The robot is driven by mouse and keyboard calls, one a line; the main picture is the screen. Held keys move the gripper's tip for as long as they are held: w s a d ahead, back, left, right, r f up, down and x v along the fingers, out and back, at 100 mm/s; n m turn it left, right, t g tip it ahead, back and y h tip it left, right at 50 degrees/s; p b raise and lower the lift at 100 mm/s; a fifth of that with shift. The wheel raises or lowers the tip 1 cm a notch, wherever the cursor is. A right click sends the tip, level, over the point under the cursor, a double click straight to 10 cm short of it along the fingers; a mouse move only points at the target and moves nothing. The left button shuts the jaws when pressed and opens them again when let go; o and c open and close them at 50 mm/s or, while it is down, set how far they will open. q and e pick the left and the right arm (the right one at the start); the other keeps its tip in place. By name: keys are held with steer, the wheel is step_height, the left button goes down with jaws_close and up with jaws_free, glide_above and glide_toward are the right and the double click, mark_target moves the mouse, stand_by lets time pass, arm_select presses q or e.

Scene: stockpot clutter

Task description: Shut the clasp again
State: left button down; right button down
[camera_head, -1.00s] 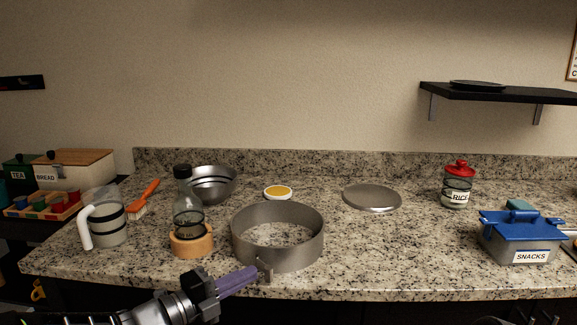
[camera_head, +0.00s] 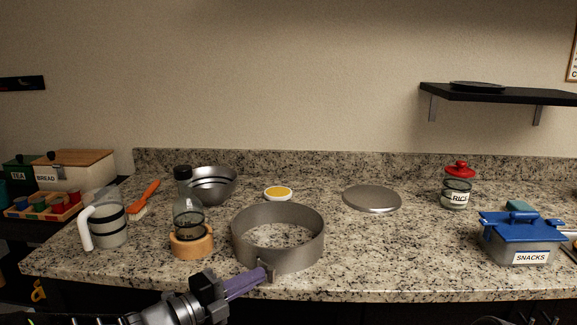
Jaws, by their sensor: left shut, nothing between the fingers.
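The grey springform ring (camera_head: 278,238) stands on the granite counter, with the counter showing through its open middle. Its clasp (camera_head: 270,275) is a small metal piece at the front, low on the ring's outer wall. My left gripper (camera_head: 262,273) comes in from the lower left. Its purple fingers are shut with nothing between them, and their tips are at the clasp, partly hiding it. I cannot tell whether they touch it or whether the clasp is closed. The round grey pan base (camera_head: 372,198) lies flat behind and right of the ring. My right gripper is not in view.
Left of the ring are a bottle (camera_head: 188,215) in a wooden holder, a measuring jug (camera_head: 108,218), an orange brush (camera_head: 146,196) and a metal bowl (camera_head: 213,184). A yellow-topped dish (camera_head: 278,194) stands behind. A SNACKS box (camera_head: 522,240) and RICE jar (camera_head: 457,190) stand right.

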arm_select(q)
steer(key=shift+d, duration=0.55)
steer(key=p+v, duration=0.4)
steer(key=v, duration=0.3)
steer(key=shift+s+a, duration=0.2)
steer(key=shift+s, duration=0.1)
